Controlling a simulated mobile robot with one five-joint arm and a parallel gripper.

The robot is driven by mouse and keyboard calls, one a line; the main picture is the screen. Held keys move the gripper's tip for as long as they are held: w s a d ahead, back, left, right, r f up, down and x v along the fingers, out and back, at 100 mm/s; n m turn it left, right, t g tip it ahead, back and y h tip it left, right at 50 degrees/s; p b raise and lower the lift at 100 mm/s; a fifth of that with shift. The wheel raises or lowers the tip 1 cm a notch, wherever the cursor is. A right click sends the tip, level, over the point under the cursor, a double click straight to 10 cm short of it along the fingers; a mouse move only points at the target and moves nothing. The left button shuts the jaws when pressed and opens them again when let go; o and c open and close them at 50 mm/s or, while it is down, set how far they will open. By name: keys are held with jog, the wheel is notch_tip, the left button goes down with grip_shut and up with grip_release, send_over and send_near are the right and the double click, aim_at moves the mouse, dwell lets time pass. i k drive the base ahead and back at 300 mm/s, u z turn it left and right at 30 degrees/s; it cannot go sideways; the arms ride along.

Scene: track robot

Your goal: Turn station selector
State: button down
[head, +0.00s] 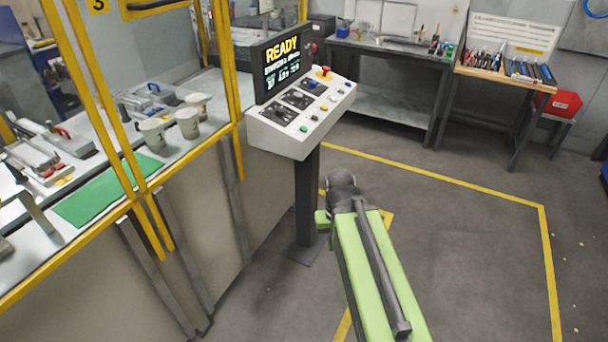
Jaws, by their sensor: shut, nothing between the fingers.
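The station is a white control console (300,137) on a dark post, left of my arm. Its sloping top carries two dark panels, a red button on a yellow base (323,72), and several small blue, yellow, red, green and dark knobs or buttons. I cannot tell which of these is the selector. A black screen (283,63) behind the controls reads READY in yellow, with smaller lines below. My green arm reaches from the bottom toward the console's post and ends in view at a dark joint. My gripper is not in view.
A yellow-framed cell with a bench, a green mat (108,190) and pale cups (187,123) stands at left. A grey workbench (391,60) and a tool table (503,75) with a red box (565,104) stand behind. The floor inside the yellow lines (548,265) is clear at right.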

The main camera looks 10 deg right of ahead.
aim_at(280, 111)
jog(key=i, duration=0.85)
jog(key=z, duration=0.05)
jog(key=k, duration=0.1)
jog(key=u, duration=1.4)
